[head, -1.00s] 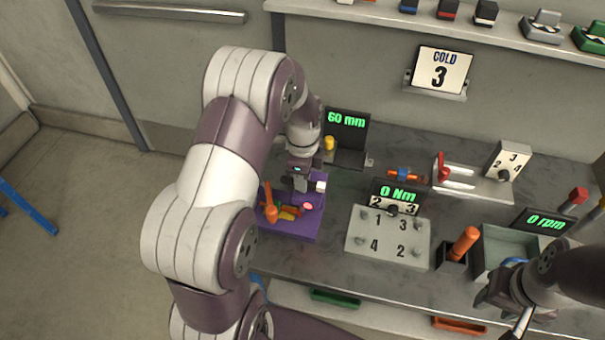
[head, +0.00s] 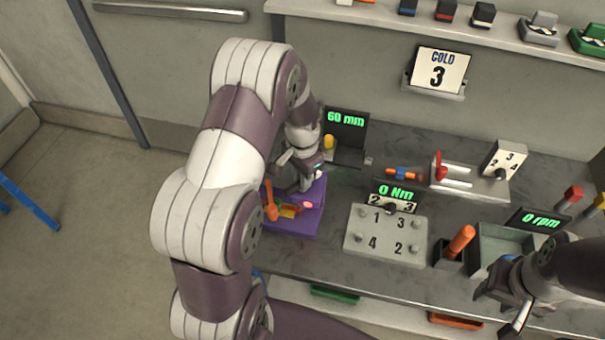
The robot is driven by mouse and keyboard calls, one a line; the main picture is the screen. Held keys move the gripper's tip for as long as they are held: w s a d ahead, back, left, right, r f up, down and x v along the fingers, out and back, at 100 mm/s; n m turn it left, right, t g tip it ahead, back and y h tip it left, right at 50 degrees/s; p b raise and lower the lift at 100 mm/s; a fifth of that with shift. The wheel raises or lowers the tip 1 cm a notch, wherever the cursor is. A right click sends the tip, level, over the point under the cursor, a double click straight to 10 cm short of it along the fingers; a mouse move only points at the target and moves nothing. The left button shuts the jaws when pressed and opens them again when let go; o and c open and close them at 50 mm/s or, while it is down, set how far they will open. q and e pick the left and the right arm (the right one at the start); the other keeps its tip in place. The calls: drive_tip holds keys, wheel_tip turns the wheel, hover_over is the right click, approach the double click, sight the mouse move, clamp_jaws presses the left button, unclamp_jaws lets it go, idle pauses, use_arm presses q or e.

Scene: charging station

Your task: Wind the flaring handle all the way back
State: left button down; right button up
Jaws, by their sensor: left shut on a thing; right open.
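The flaring station is a purple block (head: 288,224) on the bench, left of centre in the head view. An orange lever (head: 271,208) stands on its left side, with a small yellow part (head: 289,211) and a pink-red round spot (head: 308,205) on its top. My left gripper (head: 305,182) is over the back of the block, tilted and shut on the flaring handle, which its fingers mostly hide. The handle's exact angle cannot be made out. My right gripper (head: 515,307) is open and empty at the lower right, near the bench's front edge.
A 60 mm display (head: 346,119) stands just behind the block. A grey numbered plate (head: 385,237) and a 0 Nm display (head: 396,192) stand to the right. An orange-handled tool (head: 461,241) stands in a dark holder beside a grey tray (head: 505,245).

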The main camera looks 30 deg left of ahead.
use_arm(q)
drive_tip(key=shift+n, duration=1.8)
drive_tip(key=c, duration=1)
unclamp_jaws()
drive_tip(key=shift+c, duration=0.2)
wheel_tip(320, 180, up, 13)
drive_tip(key=b, duration=0.1)
drive_tip(key=shift+f, duration=0.15)
